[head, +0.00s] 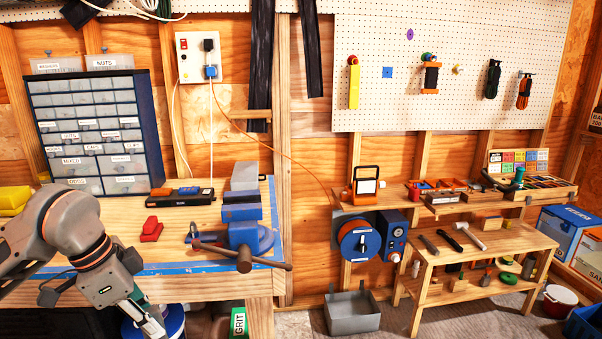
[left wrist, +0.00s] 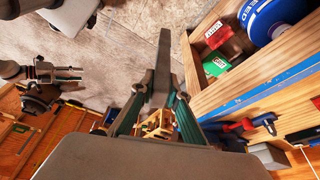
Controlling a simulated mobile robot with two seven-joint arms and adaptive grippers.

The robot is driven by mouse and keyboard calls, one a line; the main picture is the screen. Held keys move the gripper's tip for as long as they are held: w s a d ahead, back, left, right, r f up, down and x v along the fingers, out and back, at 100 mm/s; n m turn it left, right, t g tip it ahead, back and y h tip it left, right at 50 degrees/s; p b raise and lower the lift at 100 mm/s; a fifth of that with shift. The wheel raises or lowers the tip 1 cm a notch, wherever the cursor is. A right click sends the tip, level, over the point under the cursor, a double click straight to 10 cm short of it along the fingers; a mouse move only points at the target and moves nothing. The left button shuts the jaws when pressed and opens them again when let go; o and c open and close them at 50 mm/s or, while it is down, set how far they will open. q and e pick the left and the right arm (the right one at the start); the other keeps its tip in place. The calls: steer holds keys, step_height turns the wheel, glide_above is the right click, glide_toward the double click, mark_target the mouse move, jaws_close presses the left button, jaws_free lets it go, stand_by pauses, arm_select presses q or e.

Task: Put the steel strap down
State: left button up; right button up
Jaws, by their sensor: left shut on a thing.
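The steel strap (left wrist: 162,65) is a flat, narrow grey bar in the left wrist view. It sticks out from between the fingers of my left gripper (left wrist: 157,105), which is shut on it. The strap's far end points over the concrete floor, and its near end is hidden between the fingers. In the head view my left gripper (head: 146,316) hangs at the lower left, in front of the workbench's edge. What looks like my right gripper (left wrist: 62,73) shows small and dark at the left of the left wrist view; its jaws are unclear.
A grey bin (head: 352,313) stands on the floor. A low bench (head: 480,243) at right holds several tools.

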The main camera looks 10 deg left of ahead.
arm_select(q)
steer(key=w+d+f, duration=0.2)
steer(key=w+d, duration=0.1)
steer(key=d, duration=0.8)
steer(key=shift+m, duration=0.4)
steer(key=shift+d, duration=0.1)
steer(key=shift+a, duration=0.2)
